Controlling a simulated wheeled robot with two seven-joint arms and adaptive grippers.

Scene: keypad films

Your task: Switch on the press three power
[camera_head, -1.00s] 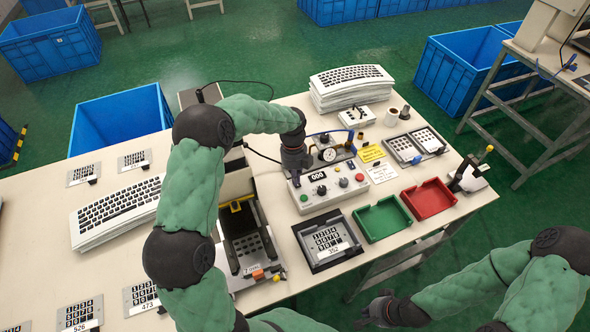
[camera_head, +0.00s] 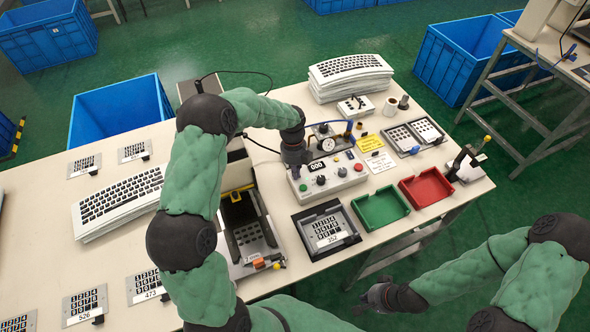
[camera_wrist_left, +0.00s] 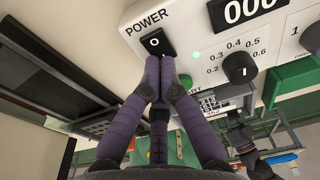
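The white control box (camera_head: 345,187) stands on the bench in the head view, with a display reading 000, knobs and coloured buttons. In the left wrist view, its black power switch (camera_wrist_left: 155,42) sits under the word POWER, with an O mark on its upper part. A small green light (camera_wrist_left: 197,55) glows beside it. My left gripper (camera_wrist_left: 160,62) has its fingertips together at the switch's lower end and hides that part; contact cannot be told. In the head view my left gripper (camera_head: 296,168) covers the switch. My right gripper (camera_head: 378,300) hangs empty in front of the bench.
A green tray (camera_head: 381,224), a red tray (camera_head: 446,203) and a keypad fixture (camera_head: 345,250) lie in front of the box. A press (camera_head: 243,205) stands to its left. Stacked keyboards (camera_head: 349,97) stand behind. A small lever device (camera_head: 458,178) is at the right edge.

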